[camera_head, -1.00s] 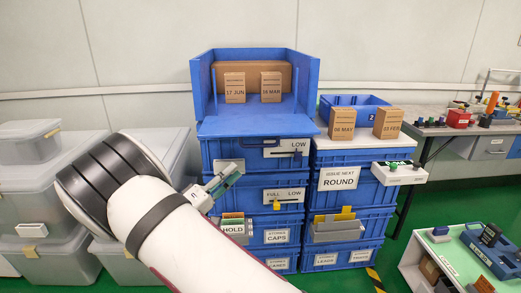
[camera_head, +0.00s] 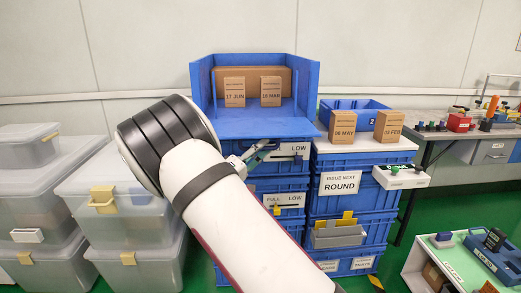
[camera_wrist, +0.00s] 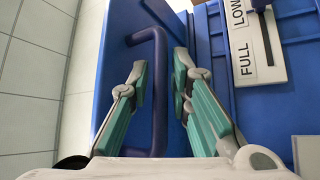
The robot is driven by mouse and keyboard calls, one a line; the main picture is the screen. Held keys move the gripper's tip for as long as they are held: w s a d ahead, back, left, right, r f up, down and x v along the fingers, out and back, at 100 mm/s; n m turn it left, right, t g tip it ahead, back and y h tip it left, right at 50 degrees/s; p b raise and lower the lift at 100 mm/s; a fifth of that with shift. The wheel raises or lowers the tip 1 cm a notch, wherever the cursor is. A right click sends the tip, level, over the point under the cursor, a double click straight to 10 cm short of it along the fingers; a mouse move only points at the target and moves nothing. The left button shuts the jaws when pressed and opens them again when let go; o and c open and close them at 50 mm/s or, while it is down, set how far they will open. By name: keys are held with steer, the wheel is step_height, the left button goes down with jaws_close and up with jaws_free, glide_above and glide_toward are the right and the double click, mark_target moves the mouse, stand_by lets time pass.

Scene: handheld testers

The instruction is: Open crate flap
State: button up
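The blue flap (camera_head: 258,124) is a panel at the front of the upper blue crate (camera_head: 308,85). In the head view it juts out toward me below the crate's open front. In the wrist view, the flap (camera_wrist: 112,65) carries a dark blue bar handle (camera_wrist: 158,95). My gripper (camera_wrist: 160,65) is open, with one green-and-grey finger on each side of the handle. Gaps show between the fingers and the bar. In the head view my gripper (camera_head: 262,152) is just below the flap's front edge, and my arm hides part of the crates beneath.
A FULL/LOW slider plate (camera_wrist: 245,45) is close beside the right finger. Boxes (camera_head: 235,92) stand in the upper crate. Stacked blue crates (camera_head: 340,208) are on the right, clear lidded bins (camera_head: 125,215) on the left.

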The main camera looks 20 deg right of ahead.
mark_target(258, 135)
jaws_close()
step_height(258, 135, up, 2)
steer(key=n+p, duration=0.1)
steer(key=p, duration=0.1)
steer(key=shift+s+r+y+p, duration=0.1)
steer(key=shift+s+y+p, duration=0.05)
steer(key=shift+y+p, duration=0.2)
steer(key=shift+a+r, duration=0.1)
steer(key=shift+r, duration=0.4)
steer(key=shift+f, duration=0.1)
jaws_free()
